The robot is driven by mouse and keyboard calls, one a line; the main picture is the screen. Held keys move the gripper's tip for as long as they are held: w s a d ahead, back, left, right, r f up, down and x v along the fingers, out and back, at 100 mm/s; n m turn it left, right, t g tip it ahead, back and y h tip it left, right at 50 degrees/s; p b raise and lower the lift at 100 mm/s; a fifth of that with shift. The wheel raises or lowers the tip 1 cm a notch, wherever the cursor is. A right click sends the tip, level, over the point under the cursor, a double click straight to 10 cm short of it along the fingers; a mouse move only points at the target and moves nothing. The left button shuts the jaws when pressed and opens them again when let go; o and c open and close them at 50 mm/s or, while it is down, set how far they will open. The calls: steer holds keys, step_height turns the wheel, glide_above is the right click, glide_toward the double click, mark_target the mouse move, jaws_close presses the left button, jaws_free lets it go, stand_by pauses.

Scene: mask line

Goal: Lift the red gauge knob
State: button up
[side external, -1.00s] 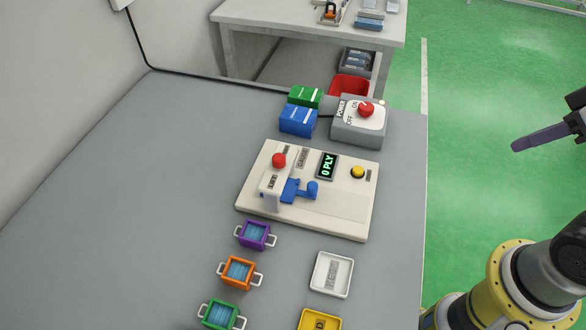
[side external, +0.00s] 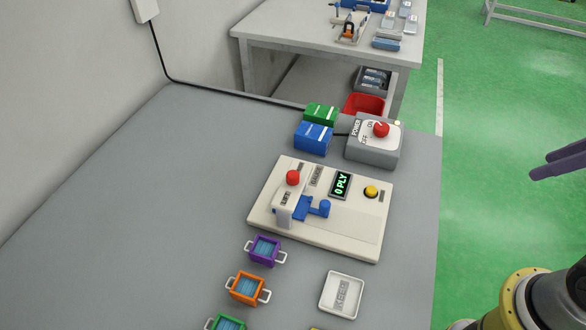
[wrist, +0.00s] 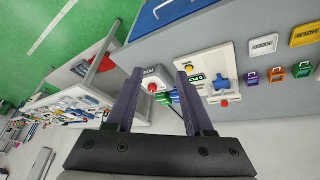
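The red gauge knob (side external: 293,177) is a round red ball on top of the raised post, marked LIFT, at the left of the cream gauge base (side external: 335,238). In the wrist view the red gauge knob (wrist: 224,103) is right of my fingers. The green display (side external: 341,185) reads 0 PLY. A blue lever (side external: 324,208) sits beside the post. My gripper (side external: 541,164) is at the right edge of the side view, well away from the gauge. In the wrist view my gripper (wrist: 160,72) has its two dark fingers apart, with nothing held.
A grey power box (side external: 375,151) with its own red knob (side external: 381,129) stands behind the gauge. Blue (side external: 313,138) and green (side external: 321,114) boxes are beside it. Handled bins, including purple (side external: 265,251) and orange (side external: 248,288), and a white tray (side external: 341,295) lie in front.

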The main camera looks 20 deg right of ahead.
steer(key=shift+o, duration=0.4)
steer(key=w+a+r+n, duration=0.2)
steer(key=w+r+n, duration=0.3)
steer(key=w+r, duration=0.2)
step_height(320, 180, up, 3)
steer(key=shift+w+a+f+g, duration=0.2)
steer(key=shift+w+g, duration=0.1)
steer(key=shift+g, duration=0.1)
steer(key=n+g, duration=0.5)
steer(key=n, duration=0.6)
glide_above(293, 174)
step_height(293, 174, down, 10)
steer(key=r, duration=0.1)
step_height(293, 174, down, 14)
jaws_close()
